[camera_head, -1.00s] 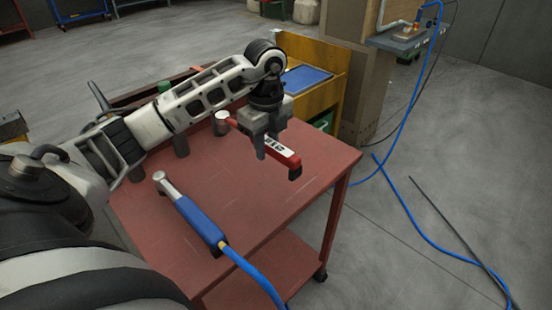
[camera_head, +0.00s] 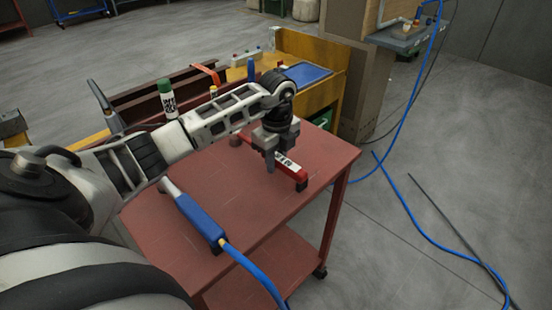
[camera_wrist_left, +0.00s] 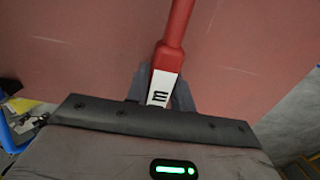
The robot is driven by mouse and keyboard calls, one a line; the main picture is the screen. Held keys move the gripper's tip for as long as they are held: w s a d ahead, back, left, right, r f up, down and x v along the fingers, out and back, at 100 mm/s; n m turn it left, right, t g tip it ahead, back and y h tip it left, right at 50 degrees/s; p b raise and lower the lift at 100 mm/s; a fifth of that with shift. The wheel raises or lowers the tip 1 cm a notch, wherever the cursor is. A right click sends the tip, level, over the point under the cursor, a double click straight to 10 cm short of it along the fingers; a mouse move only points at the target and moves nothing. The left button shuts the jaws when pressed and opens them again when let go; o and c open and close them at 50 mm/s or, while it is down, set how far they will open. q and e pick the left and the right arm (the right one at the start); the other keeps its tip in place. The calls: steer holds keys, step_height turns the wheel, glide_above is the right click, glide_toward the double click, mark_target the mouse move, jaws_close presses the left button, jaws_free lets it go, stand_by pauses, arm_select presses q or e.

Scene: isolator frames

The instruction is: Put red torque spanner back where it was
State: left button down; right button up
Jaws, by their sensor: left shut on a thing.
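The red torque spanner (camera_head: 299,174) has a white label with dark lettering near its middle. My left gripper (camera_head: 270,164) points down over the red trolley top (camera_head: 250,205) and is shut on the spanner around the label. In the left wrist view the red shaft of the spanner (camera_wrist_left: 178,28) runs upward from between the fingers (camera_wrist_left: 160,88). The spanner lies about level, close over the trolley top near its far right side. I cannot tell whether it touches the surface. My right gripper is not in view.
A blue-handled tool (camera_head: 199,215) with a blue hose lies on the trolley's near left. A green-capped bottle (camera_head: 167,98) stands behind my arm. A yellow bench (camera_head: 318,50) with a blue tray (camera_head: 306,74) stands behind. The trolley's front middle is clear.

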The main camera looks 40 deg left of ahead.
arm_select(q)
steer(key=c, duration=1.2)
jaws_free()
